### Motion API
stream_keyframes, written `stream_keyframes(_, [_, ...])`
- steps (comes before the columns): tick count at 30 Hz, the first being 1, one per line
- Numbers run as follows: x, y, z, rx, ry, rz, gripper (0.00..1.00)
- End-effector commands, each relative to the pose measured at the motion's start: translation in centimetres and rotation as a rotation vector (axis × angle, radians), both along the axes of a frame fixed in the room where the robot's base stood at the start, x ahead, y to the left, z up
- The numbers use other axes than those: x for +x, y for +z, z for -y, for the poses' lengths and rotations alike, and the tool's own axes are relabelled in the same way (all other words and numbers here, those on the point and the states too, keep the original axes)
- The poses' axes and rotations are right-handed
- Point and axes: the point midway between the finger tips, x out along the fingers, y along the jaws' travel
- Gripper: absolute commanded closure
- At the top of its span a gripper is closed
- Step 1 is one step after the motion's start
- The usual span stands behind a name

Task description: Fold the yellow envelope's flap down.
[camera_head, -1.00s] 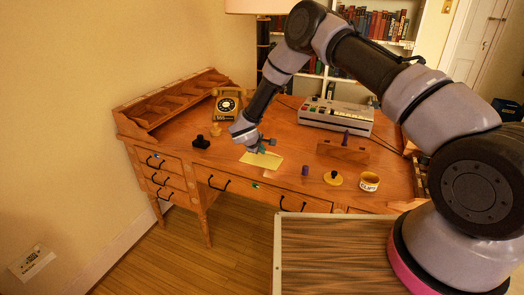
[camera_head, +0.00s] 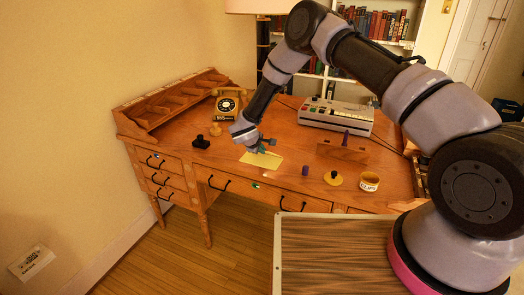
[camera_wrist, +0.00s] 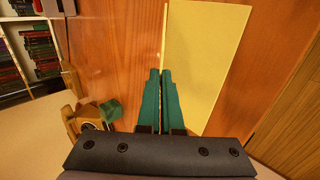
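The yellow envelope (camera_head: 268,161) lies flat near the front edge of the wooden desk. In the wrist view its pale yellow body (camera_wrist: 208,60) spreads to the right of my fingers. Its flap (camera_wrist: 164,35) shows there as a thin strip along the left side, seen nearly edge-on. My gripper (camera_head: 263,147) is low over the envelope's left part. In the wrist view its two green fingers (camera_wrist: 160,73) are close together, with the thin strip running in between the tips. The lower part of the strip is hidden by the fingers.
A yellow telephone (camera_head: 227,105) and a black stamp (camera_head: 201,142) stand to the left. A purple piece (camera_head: 305,170), a yellow round object with a dark knob (camera_head: 333,178) and a yellow tin (camera_head: 369,181) stand to the right. A grey keyed machine (camera_head: 336,115) stands behind.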

Motion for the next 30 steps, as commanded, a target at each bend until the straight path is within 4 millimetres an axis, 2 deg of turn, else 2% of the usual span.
stream_keyframes(16, [-0.2,-0.2,-0.1,-0.009,0.002,0.017,1.00])
stream_keyframes(30, [-1.3,-1.7,-0.5,-0.121,0.002,0.304,1.00])
